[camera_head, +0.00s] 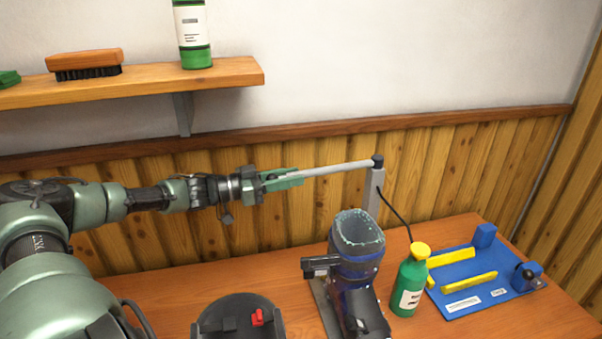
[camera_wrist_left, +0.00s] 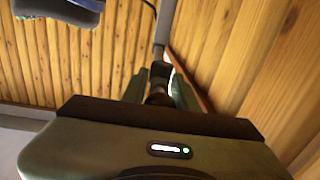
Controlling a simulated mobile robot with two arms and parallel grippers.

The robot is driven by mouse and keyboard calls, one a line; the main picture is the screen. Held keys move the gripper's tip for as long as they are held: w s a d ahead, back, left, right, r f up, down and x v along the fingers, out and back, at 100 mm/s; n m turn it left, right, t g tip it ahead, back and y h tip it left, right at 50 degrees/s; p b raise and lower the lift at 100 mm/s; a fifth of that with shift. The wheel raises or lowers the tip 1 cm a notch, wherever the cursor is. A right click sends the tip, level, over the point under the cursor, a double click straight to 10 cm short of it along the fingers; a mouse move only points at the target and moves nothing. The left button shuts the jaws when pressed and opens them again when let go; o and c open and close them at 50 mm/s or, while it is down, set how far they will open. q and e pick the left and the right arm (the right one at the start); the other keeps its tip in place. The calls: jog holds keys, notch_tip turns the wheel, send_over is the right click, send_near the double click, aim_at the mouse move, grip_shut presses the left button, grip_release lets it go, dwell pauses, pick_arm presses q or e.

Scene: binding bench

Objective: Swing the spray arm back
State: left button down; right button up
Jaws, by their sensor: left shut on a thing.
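The spray arm (camera_head: 335,168) is a thin light-grey rod. It runs left from a black pivot (camera_head: 377,161) on top of a grey post (camera_head: 373,190) at the back of the bench. My left gripper (camera_head: 285,180) is shut on the rod's left end, in front of the wood-panelled wall. In the left wrist view my gripper fingers (camera_wrist_left: 160,88) close around a dark part, and the rod beyond is mostly hidden. My right gripper does not show.
A boot-like binding fixture (camera_head: 357,255) stands below the rod. Right of it are a green bottle (camera_head: 408,285) with a yellow cap and a blue tray (camera_head: 465,285) with yellow bars. A black round base (camera_head: 237,318) sits in front. A shelf (camera_head: 225,75) hangs upper left.

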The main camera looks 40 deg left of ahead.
pick_arm(q)
jog(key=shift+w+a+r+h, duration=0.15)
jog(key=shift+w+a+h, duration=0.05)
jog(key=shift+a+h, duration=0.1)
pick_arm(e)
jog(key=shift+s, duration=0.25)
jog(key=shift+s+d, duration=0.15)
pick_arm(q)
jog(key=c, duration=1.4)
grip_release()
jog(key=o, duration=0.3)
jog(key=shift+d, duration=0.25)
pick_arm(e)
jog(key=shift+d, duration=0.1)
